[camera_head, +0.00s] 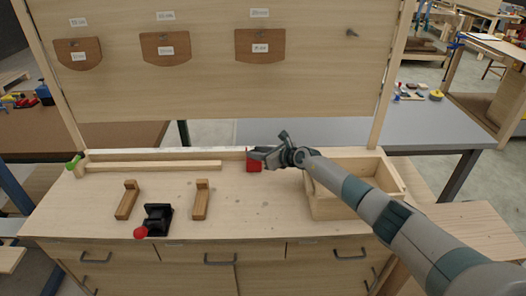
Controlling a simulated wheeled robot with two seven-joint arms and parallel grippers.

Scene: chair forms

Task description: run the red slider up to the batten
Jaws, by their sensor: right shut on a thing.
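The red slider (254,166) is at the back of the workbench, right of centre. My right gripper (259,155) is shut on it from above right and hides its upper part. A long light wooden batten (155,167) lies along the back left of the bench. Its right end is a short gap to the left of the red slider. My left gripper is not in view.
An open wooden box (318,208) stands at the right, under my right arm. Two wooden brackets (126,203) (201,203) and a black clamp-like device (157,217) with a red knob (140,232) stand at the front left. The bench's middle is clear.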

